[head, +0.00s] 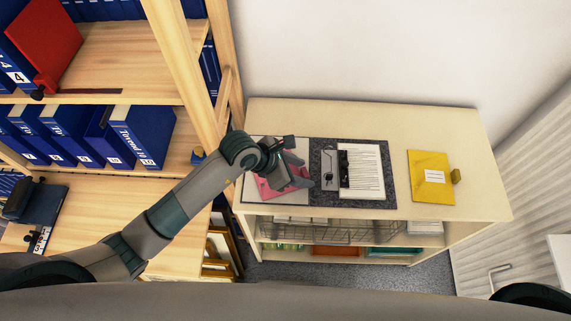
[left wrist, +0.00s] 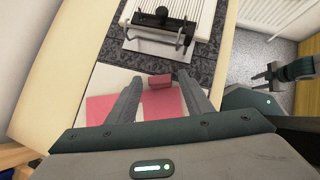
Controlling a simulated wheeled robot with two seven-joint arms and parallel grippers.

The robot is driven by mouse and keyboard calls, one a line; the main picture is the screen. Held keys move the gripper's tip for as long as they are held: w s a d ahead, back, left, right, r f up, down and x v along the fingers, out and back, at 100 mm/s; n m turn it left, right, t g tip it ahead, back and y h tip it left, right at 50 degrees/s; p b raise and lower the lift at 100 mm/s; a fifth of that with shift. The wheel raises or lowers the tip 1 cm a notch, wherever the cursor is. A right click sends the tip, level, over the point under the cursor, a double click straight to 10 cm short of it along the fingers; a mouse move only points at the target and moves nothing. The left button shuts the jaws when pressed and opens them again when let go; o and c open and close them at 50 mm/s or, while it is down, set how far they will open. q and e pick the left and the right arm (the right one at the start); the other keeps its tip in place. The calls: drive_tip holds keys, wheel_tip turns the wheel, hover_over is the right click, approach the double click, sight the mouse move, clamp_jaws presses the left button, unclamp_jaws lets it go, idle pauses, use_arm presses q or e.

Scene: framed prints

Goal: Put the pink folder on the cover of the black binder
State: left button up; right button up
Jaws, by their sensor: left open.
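The black binder (head: 317,150) lies open on the low cabinet, with a ring mechanism and a stack of white paper on its right part; it also shows in the left wrist view (left wrist: 105,48). A pale panel adjoins its left side. The pink folder (head: 268,190) lies flat over this panel, partly hidden by my gripper. In the left wrist view, the folder (left wrist: 100,108) has a raised pink tab (left wrist: 159,82) between my fingertips. My left gripper (head: 301,172) is open, its fingers (left wrist: 160,79) apart around the tab. My right gripper (left wrist: 265,76) shows small; its jaw state is unclear.
A yellow folder (head: 431,180) with a white label lies right of the binder on the cabinet top (head: 470,140). A wire basket (head: 310,232) sits on the shelf below. A wooden shelf unit with blue binders (head: 140,135) and a red one (head: 45,38) stands left.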

use_arm(q)
drive_tip(key=b+v, duration=0.2)
drive_tip(key=v, duration=0.9)
drive_tip(key=shift+r+b, duration=0.2)
drive_tip(key=shift+b, duration=0.1)
drive_tip(key=shift+a, duration=0.15)
idle(0.9)
